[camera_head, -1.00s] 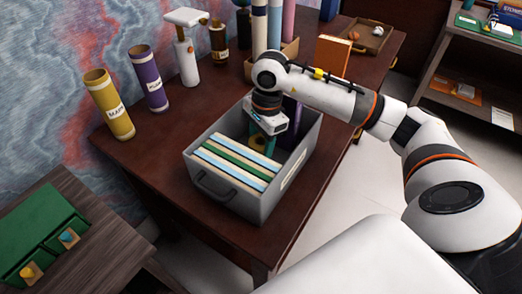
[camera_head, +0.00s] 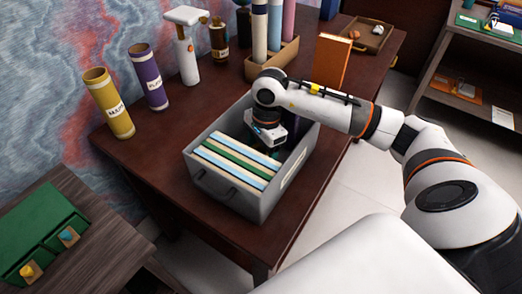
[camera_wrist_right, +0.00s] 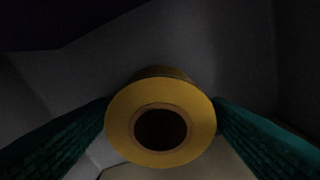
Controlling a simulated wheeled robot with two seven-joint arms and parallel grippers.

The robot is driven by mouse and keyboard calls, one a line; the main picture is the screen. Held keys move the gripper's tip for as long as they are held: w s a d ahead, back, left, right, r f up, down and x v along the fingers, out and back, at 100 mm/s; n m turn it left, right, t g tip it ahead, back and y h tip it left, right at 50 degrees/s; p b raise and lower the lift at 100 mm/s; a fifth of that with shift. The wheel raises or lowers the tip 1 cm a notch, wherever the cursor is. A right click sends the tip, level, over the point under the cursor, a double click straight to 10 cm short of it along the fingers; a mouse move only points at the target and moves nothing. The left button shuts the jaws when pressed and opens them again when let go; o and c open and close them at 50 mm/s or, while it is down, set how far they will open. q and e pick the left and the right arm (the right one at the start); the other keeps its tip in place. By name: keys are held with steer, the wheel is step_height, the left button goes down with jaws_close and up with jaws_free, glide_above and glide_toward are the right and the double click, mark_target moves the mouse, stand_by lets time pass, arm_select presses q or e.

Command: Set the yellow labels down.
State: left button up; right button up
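The yellow labels (camera_wrist_right: 117,125) are a roll with a dark round hole, seen end-on in the right wrist view. The two teal fingers of my right gripper (camera_wrist_right: 160,125) press against its left and right sides. In the head view my right gripper (camera_head: 268,145) reaches down into the rear part of the grey box (camera_head: 262,205). Its fingertips and the roll are hidden there by the box and its contents. I cannot tell whether the roll touches the box floor. My left gripper is not in view.
Several blue, green and cream folders (camera_head: 232,162) fill the front part of the box. Yellow (camera_head: 108,105) and purple (camera_head: 149,77) tubes and a white scanner-like item (camera_head: 187,48) stand at left. An orange book (camera_head: 331,62) stands behind. The desk (camera_head: 150,170) left of the box is clear.

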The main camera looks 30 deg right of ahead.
steer(key=shift+r, duration=0.15)
step_height(320, 180, up, 12)
steer(key=d, duration=0.1)
steer(key=shift+d, duration=0.25)
